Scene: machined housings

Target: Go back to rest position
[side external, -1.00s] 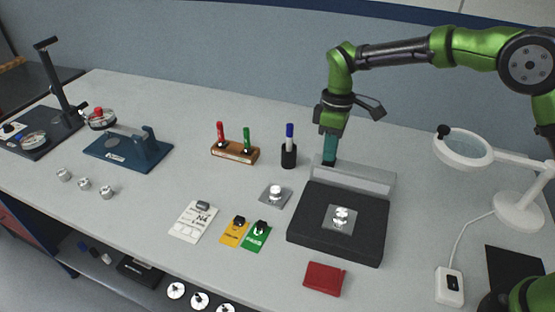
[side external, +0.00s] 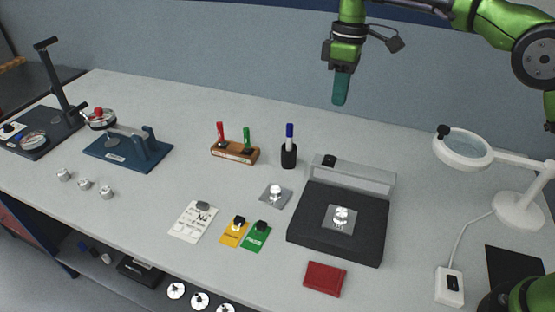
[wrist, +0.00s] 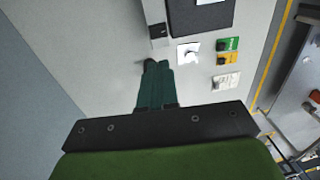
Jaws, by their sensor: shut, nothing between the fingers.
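My gripper (side external: 340,98) hangs high above the back of the bench, over the rear bar of the black box, with its teal fingers pointing down. The fingers are together and empty.
A black cup with a blue marker (side external: 289,155) and a wooden marker holder (side external: 235,153) stand left of the box. A second housing (side external: 275,192), yellow (side external: 234,233) and green cards (side external: 257,237) and a red case (side external: 324,279) lie nearby. A magnifier lamp (side external: 520,210) stands right. The air around my gripper is free.

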